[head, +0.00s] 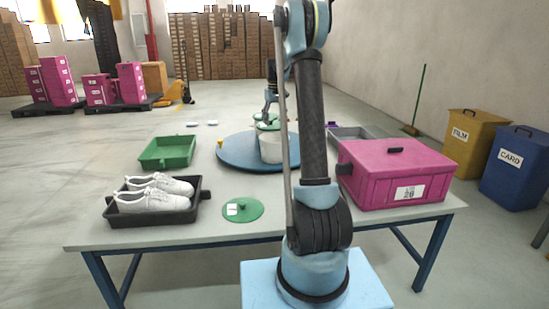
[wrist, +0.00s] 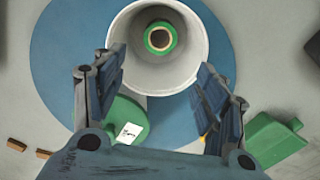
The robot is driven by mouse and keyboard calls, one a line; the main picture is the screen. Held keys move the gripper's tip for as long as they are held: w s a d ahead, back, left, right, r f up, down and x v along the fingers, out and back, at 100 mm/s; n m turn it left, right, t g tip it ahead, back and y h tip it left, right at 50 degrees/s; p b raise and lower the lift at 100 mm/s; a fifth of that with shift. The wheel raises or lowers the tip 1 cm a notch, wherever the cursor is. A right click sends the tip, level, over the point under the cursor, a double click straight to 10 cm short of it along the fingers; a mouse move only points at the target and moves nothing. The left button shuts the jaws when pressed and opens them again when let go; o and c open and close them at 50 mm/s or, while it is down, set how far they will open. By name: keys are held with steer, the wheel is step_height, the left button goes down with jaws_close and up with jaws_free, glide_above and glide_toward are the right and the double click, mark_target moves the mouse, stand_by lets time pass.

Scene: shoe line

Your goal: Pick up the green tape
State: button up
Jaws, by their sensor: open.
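The green tape (wrist: 160,38) is a green ring with a tan core and a dark centre. It lies inside a white bucket (wrist: 195,50), seen from above in the wrist view. In the head view the bucket (head: 272,149) stands on a round blue board (head: 235,156), and its wall hides the tape. My gripper (wrist: 162,75) is open and empty, its two fingers spread on either side of the bucket's lower rim in the picture. The tape touches neither finger.
A round green piece with a white label (wrist: 124,122) lies beside the bucket. On the table are a green tray (head: 168,152), a black tray (head: 154,214) with white shoes, a green disc (head: 243,210), and a pink box (head: 398,173) at right.

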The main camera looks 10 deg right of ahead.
step_height(320, 180, down, 12)
steer(key=shift+w+r, duration=0.1)
steer(key=shift+w, duration=0.05)
steer(key=shift+s+f, duration=0.2)
steer(key=shift+f, duration=2.7)
steer(key=c, duration=0.9)
